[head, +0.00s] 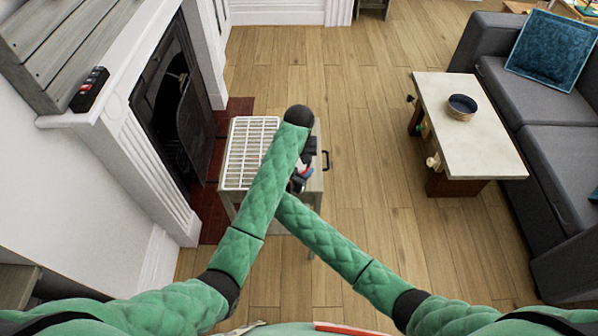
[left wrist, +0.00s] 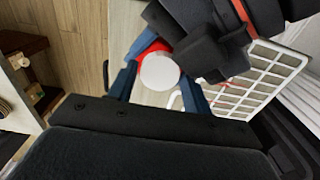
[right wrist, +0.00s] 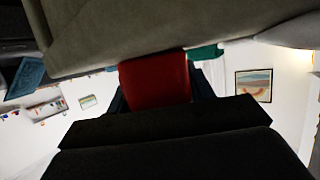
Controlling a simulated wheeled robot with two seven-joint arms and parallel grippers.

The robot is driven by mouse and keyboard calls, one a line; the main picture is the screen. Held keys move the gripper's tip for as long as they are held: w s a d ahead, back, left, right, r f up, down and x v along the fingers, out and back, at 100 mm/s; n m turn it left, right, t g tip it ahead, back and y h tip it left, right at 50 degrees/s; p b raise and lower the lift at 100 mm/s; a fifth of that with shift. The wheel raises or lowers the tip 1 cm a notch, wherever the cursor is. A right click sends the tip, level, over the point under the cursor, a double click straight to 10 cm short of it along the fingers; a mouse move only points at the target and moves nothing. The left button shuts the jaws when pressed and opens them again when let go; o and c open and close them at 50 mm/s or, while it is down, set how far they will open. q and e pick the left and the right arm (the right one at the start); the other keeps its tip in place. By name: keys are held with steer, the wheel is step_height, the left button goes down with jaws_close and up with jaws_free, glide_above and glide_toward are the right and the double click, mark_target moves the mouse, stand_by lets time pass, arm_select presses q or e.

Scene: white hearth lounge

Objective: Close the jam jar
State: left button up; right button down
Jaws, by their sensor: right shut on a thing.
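The red jar body (right wrist: 155,80) is between the fingers of my right gripper (right wrist: 155,95), which is shut on it, against the tabletop (right wrist: 120,25). In the left wrist view a white round disc (left wrist: 160,72), seemingly the lid or jar top, overlaps the red jar (left wrist: 150,48). I cannot tell whether the lid is seated. My left gripper (left wrist: 160,88) is open, its blue fingers on either side of the disc, with small gaps. In the head view both grippers are bunched over the small table (head: 272,218), and my left arm hides much of the jar.
A white slatted rack (head: 248,150) lies on the table's left half, beside the fireplace (head: 170,95). A black handle (head: 325,160) sticks out on the right. A low table (head: 470,130) with a dark bowl (head: 462,106) and a grey sofa (head: 545,110) stand right, past open floor.

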arm_select(q)
steer(key=c, duration=0.7)
steer(key=shift+c, duration=0.2)
steer(key=o, duration=1.2)
steer(key=shift+r, duration=3.75)
arm_select(e)
steer(key=shift+c, duration=2.4)
jaws_free()
